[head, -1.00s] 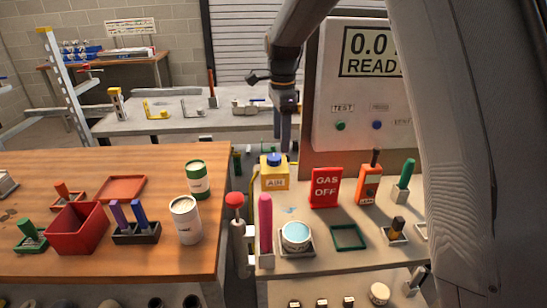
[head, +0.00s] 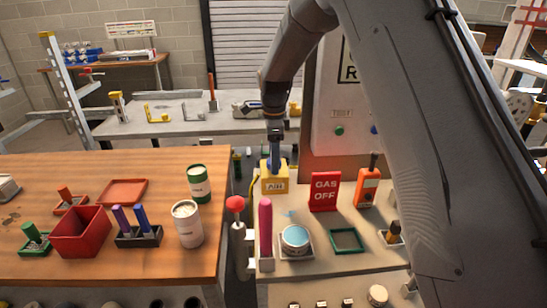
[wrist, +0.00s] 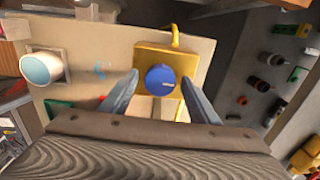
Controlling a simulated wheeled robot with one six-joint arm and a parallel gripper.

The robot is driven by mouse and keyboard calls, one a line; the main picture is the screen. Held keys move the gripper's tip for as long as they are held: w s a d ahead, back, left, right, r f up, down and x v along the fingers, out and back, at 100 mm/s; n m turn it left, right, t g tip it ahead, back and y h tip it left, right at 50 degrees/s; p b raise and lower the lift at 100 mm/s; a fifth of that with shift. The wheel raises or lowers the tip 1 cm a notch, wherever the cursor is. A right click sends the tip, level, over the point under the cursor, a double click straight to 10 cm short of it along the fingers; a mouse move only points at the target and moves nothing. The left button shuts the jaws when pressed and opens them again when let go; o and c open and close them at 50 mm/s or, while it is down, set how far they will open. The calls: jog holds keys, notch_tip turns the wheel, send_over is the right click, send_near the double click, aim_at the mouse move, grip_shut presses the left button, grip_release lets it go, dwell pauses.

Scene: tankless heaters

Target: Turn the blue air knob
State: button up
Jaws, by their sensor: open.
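The yellow box labelled AIR (head: 274,184) stands on the back left of the right bench. Its round blue air knob (wrist: 160,80) faces the wrist camera on top of the box. My gripper (wrist: 160,88) is open, with one finger on each side of the blue knob in the wrist view. Whether the fingers touch the knob cannot be told. In the head view my gripper (head: 274,158) points down directly over the box and hides most of the knob.
A red GAS OFF sign (head: 325,191) and an orange device (head: 368,187) stand right of the box. A pink cylinder (head: 266,228) and a blue-topped round jar (head: 295,238) are in front. A green square frame (head: 346,240) lies on the bench. The panel rises behind.

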jog(key=c, duration=1)
jog(key=shift+c, duration=0.2)
jog(key=shift+n, duration=0.3)
jog(key=n, duration=1)
jog(key=shift+r, duration=0.1)
jog(key=n, duration=0.5)
jog(key=shift+w, duration=0.1)
jog(key=n, duration=0.5)
jog(key=shift+n, duration=0.3)
